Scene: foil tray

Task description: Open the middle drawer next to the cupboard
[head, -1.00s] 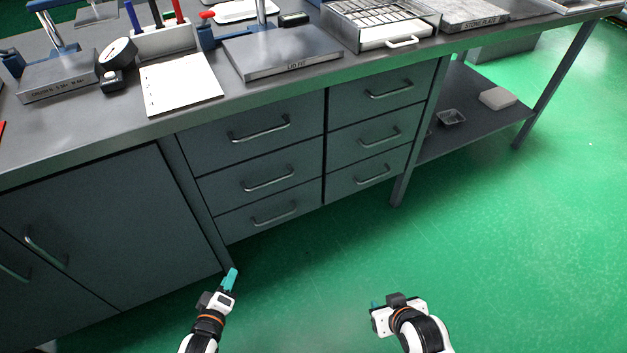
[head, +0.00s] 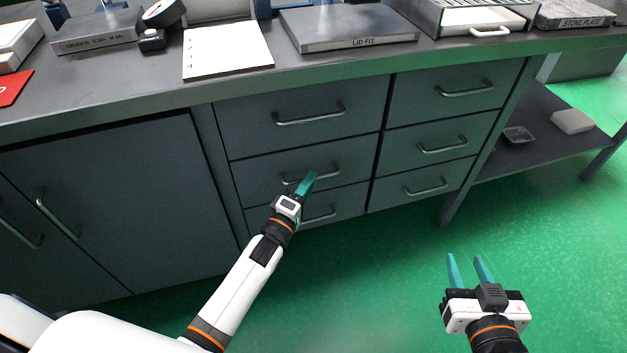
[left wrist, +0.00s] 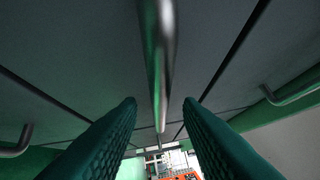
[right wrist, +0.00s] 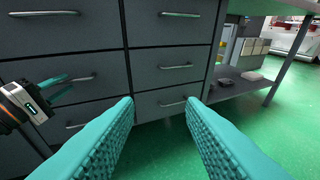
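The middle drawer (head: 258,182) of the stack beside the grey cupboard (head: 110,220) is closed, its front flush with its neighbours. Its bar handle (head: 331,172) is partly hidden behind my left gripper (head: 306,182) in the head view. In the left wrist view the handle bar (left wrist: 158,60) lies between the two spread teal fingers of that gripper (left wrist: 160,102), with a gap on each side. My right gripper (head: 467,260) is open and empty over the floor, in front of the right drawer column; its spread fingers also show in the right wrist view (right wrist: 160,102).
The top drawer (head: 300,118) and bottom drawer (head: 345,205) of this stack are closed. A second drawer column (head: 430,143) stands to its right, then a low shelf (head: 530,150). The worktop (head: 110,102) above holds several items. The green floor (head: 390,290) in front is clear.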

